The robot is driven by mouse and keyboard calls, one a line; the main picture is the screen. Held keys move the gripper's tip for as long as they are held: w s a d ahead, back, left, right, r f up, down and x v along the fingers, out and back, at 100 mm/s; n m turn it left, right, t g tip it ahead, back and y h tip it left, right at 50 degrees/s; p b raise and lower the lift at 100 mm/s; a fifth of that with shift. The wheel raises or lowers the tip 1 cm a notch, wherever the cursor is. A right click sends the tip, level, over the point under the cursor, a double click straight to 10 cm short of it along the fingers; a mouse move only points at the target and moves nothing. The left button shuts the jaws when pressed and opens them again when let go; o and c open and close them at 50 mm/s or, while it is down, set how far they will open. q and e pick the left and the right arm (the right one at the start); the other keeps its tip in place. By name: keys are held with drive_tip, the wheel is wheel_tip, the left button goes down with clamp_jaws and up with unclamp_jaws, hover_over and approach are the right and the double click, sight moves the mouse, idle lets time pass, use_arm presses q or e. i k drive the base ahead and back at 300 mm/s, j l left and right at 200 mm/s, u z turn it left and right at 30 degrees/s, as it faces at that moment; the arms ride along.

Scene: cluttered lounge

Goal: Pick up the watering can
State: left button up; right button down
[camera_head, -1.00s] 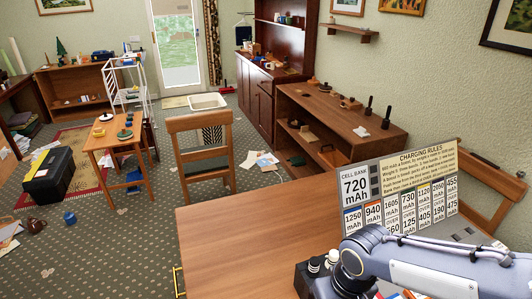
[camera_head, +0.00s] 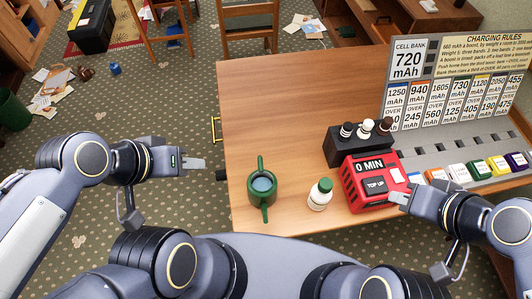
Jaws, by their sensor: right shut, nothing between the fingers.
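The green watering can (camera_head: 262,205) stands on the wooden table near its front left corner, seen from above with pale blue water inside. My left gripper (camera_head: 197,164) is left of the can, just off the table's left edge and apart from the can. Its fingers are seen side-on, so I cannot tell if they are open. My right gripper (camera_head: 397,199) is shut and empty, at the right side of the red timer box, well right of the can.
A white bottle with a green cap (camera_head: 320,195) stands close right of the can. Beyond it are the red timer box (camera_head: 362,190), a black holder with bottles (camera_head: 345,151) and a charging board (camera_head: 430,65). The table's (camera_head: 300,95) back left is clear.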

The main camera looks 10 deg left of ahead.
sight(262, 184)
drive_tip(key=k+l, duration=0.15)
drive_tip(key=k, duration=0.25)
drive_tip(key=k+l, duration=0.15)
drive_tip(key=k, duration=0.25)
drive_tip(key=k+z, duration=0.1)
drive_tip(key=z, duration=1.75)
